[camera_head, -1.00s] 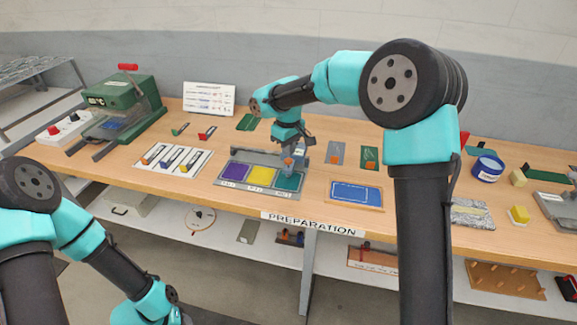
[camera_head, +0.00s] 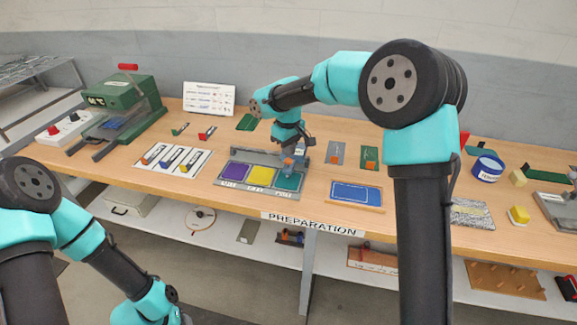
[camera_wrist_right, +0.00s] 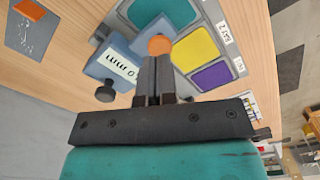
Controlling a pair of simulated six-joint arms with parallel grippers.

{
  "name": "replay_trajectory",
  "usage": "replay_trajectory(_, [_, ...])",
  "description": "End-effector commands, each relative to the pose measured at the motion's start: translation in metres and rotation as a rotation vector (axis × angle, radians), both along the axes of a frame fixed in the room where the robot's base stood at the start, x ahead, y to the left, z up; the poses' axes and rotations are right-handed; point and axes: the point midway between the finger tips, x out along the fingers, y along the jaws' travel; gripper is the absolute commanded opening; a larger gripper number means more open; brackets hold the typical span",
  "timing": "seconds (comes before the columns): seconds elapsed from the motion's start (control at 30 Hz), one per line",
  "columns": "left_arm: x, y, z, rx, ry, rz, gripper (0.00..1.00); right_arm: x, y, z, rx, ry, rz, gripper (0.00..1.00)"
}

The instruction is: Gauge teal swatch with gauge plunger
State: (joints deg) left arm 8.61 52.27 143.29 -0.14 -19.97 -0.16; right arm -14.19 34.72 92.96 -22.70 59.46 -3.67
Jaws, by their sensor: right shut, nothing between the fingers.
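The teal swatch (camera_head: 288,181) lies in the right-hand place of a grey tray (camera_head: 222,181), beside the yellow swatch (camera_head: 261,175) and the purple swatch (camera_head: 236,171). It also shows in the right wrist view (camera_wrist_right: 170,12). The gauge is a blue-grey block (camera_wrist_right: 112,62) with a white "mm" scale and a dark knob. Its orange round plunger top (camera_wrist_right: 160,45) is right at the tips of my right gripper (camera_wrist_right: 156,60). The right fingers are shut with nothing between them; whether they touch the plunger I cannot tell. My left gripper is out of view; only its arm shows.
A green press (camera_head: 120,105) stands at the back left, with a white board of tools (camera_head: 173,160) nearer the tray. A blue panel in a wooden frame (camera_head: 355,194) lies to the tray's right. A blue tin (camera_head: 487,168) stands further right.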

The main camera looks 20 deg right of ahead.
Motion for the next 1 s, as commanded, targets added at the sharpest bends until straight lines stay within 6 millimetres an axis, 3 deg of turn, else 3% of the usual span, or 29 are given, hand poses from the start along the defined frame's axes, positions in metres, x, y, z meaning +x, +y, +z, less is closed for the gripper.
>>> replay_trajectory(1.0, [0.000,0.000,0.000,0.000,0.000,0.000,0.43,0.000,0.000,-0.020,-0.001,0.001,0.000,0.00])
